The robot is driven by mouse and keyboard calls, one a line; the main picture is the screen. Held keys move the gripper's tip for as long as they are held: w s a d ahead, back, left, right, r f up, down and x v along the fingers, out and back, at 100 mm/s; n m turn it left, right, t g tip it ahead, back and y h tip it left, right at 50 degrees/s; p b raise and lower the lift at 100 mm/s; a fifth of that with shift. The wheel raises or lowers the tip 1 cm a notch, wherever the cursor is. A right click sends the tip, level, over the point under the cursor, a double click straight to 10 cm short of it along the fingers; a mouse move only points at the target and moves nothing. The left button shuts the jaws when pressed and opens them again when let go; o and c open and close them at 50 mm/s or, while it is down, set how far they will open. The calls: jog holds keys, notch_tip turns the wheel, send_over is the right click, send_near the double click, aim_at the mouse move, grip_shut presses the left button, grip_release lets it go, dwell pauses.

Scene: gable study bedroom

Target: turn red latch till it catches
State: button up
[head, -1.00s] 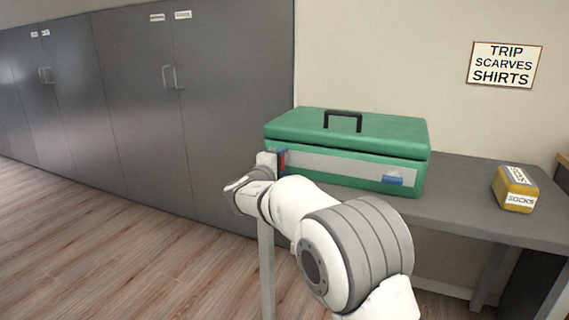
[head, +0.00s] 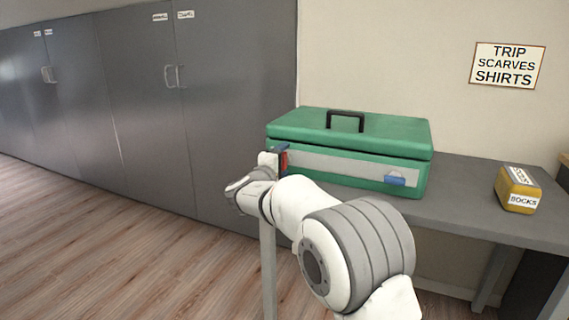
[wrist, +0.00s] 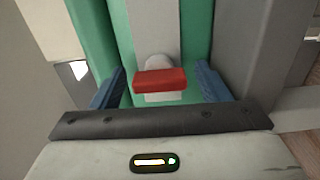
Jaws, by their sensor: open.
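The green case (head: 345,150) lies closed on the desk, with a grey band along its front. The red latch (wrist: 160,81) is on that band, on a pale round mount, and lies crosswise to the band in the wrist view. In the head view the latch (head: 284,162) shows only as a small red patch beside my gripper. My gripper (wrist: 160,88) is open, with one blue finger on each side of the latch and a gap on both sides. A blue latch (head: 395,181) sits at the right end of the case front. Whether the red latch has caught cannot be told.
A yellow box labelled SOCKS (head: 518,190) stands on the grey desk (head: 465,205) right of the case. A sign reading TRIP SCARVES SHIRTS (head: 507,65) hangs above. Grey cupboards (head: 140,110) stand at the left, with open floor before them.

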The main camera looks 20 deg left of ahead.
jog(key=s+p, duration=0.2)
jog(key=s, duration=0.5)
jog(key=shift+s+a, duration=0.35)
jog(key=shift+s, duration=0.05)
jog(key=s+d+r+m+g+h+p, duration=0.25)
jog(key=d+r+p, duration=0.3)
jog(key=d, duration=0.55)
jog(key=s+d+r+m+g+h+p, duration=0.1)
jog(key=s+d+r+m+g+p, duration=0.2)
jog(key=d+p, duration=0.6)
jog(key=s+d+r+m+g+h+p, duration=0.15)
jog(key=d+r+m+g+p, duration=0.35)
jog(key=d, duration=0.9)
jog(key=s+d+r+m+g+y+p, duration=0.1)
jog(key=s+d+r+g+p, duration=0.1)
jog(key=s+d+r+p, duration=0.3)
jog(key=s+d+r+m+g+y+p, duration=0.1)
jog(key=s+d+r+g+p, duration=0.1)
jog(key=s+d+p, duration=0.35)
jog(key=s+r+m+y+p, duration=0.2)
jog(key=s+r+p, duration=0.1)
jog(key=s, duration=0.3)
jog(key=s+a+r+m+y+p, duration=0.1)
jog(key=s+r+m+y+p, duration=0.1)
jog(key=s+p, duration=0.3)
jog(key=s+r+g, duration=0.1)
jog(key=s, duration=0.1)
jog(key=shift+s, duration=0.3)
jog(key=shift+m, duration=0.25)
jog(key=shift+c, duration=0.6)
